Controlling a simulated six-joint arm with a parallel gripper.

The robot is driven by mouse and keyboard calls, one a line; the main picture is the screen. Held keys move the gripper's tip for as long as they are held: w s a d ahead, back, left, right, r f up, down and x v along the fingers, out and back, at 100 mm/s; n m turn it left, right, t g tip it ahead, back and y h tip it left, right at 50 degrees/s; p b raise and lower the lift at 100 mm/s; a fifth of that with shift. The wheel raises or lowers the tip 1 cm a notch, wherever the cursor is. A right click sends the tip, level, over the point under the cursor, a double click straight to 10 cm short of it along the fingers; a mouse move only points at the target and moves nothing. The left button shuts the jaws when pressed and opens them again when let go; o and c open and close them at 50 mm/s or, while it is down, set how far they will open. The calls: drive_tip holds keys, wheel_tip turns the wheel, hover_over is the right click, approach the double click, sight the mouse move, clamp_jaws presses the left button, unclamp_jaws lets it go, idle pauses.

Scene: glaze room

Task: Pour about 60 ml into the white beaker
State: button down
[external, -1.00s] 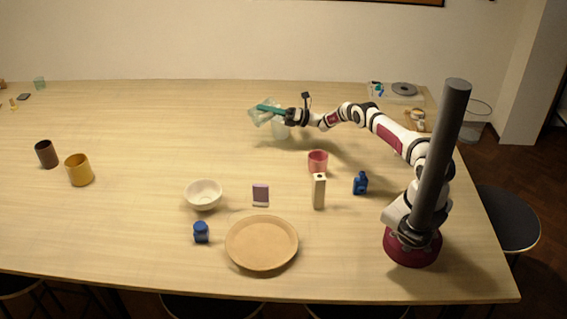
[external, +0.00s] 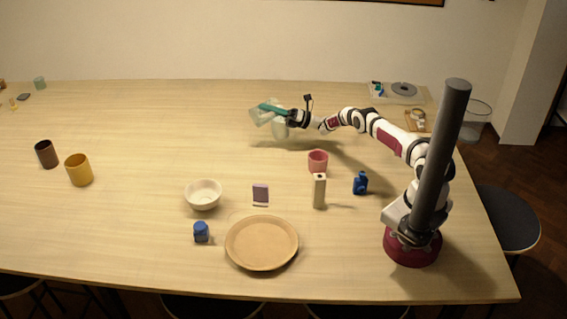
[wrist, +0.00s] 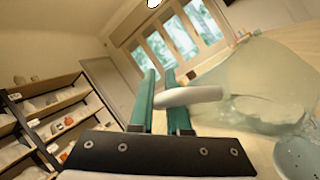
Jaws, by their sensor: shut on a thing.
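My gripper (external: 273,109) has teal fingers, and they are closed on the pale handle of a translucent greenish jug (external: 258,116). The jug is held tilted above the far part of the table. In the wrist view the jug (wrist: 255,85) lies on its side, its handle between the fingers (wrist: 162,88). A pale whitish vessel, apparently the white beaker (external: 281,131), stands just below and to the right of the jug. A pale speckled surface (wrist: 300,158) at the wrist view's lower right may be that beaker.
A pink cup (external: 318,161), a beige bottle (external: 319,192) and a blue bottle (external: 360,183) stand nearer my base. A white bowl (external: 203,194), tan plate (external: 262,243), blue jar (external: 201,232) and yellow mug (external: 79,169) are further off.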

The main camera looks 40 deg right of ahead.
sight(266, 116)
drive_tip(key=shift+d+t, duration=0.3)
idle(0.4)
drive_tip(key=a+g, duration=0.1)
drive_tip(key=a+f+n+g+h, duration=0.1)
drive_tip(key=a+n+g+h, duration=0.1)
drive_tip(key=shift+w+a+f, duration=0.2)
drive_tip(key=shift+w+f, duration=0.1)
drive_tip(key=shift+f, duration=0.1)
drive_tip(key=shift+a+f+n+h, duration=0.1)
drive_tip(key=shift+f+n+h, duration=0.2)
drive_tip(key=shift+w+a+f+n+g+h, duration=0.15)
drive_tip(key=shift+f+n+g+h, duration=0.15)
drive_tip(key=shift+g+h, duration=0.2)
idle(0.6)
